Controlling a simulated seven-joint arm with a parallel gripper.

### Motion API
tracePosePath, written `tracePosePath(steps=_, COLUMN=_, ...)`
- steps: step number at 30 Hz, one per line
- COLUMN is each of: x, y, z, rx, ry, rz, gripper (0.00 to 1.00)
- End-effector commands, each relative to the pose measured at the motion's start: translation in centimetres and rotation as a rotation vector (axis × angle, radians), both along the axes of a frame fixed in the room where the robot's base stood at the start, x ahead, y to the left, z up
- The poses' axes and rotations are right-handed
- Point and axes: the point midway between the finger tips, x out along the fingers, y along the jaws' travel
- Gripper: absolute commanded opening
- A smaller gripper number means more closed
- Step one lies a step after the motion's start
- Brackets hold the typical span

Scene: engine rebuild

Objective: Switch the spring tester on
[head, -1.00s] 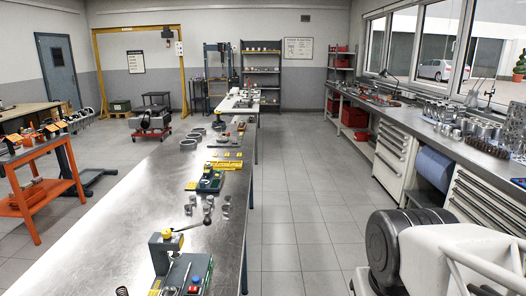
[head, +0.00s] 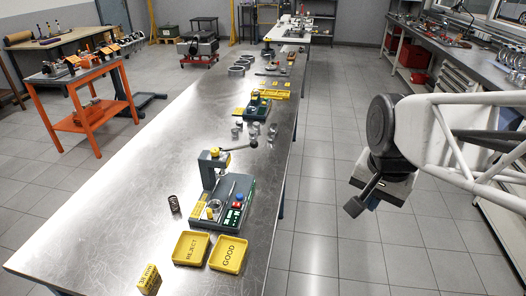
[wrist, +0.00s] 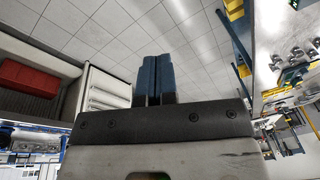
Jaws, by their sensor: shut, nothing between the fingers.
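The spring tester (head: 221,192) stands on the near part of the long steel bench. A display is too small to read. My gripper (head: 355,206) hangs to the right of the bench, over the floor, well apart from the tester. In the wrist view its two dark blue fingers (wrist: 154,80) are together and empty, pointing over the floor tiles.
A yellow REJECT tray (head: 190,248) and a yellow GOOD tray (head: 229,255) lie in front of the tester. A dark spring (head: 174,203) stands at its left and a yellow block (head: 149,279) sits nearer. The aisle floor is clear.

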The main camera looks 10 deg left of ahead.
Motion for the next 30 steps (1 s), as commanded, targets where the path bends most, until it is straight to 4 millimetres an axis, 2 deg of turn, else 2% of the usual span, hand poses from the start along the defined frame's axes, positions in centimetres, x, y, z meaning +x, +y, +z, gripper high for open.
tracePosePath(steps=15, x=7.2, y=9.3, z=-0.2, rx=0.065, ry=0.074, rz=-0.388, gripper=0.0)
tracePosePath(steps=23, x=9.9, y=14.9, z=-1.1, rx=0.082, ry=0.108, rz=-0.59, gripper=0.0)
tracePosePath(steps=30, x=11.9, y=20.5, z=-2.3, rx=0.086, ry=0.135, rz=-0.776, gripper=0.0)
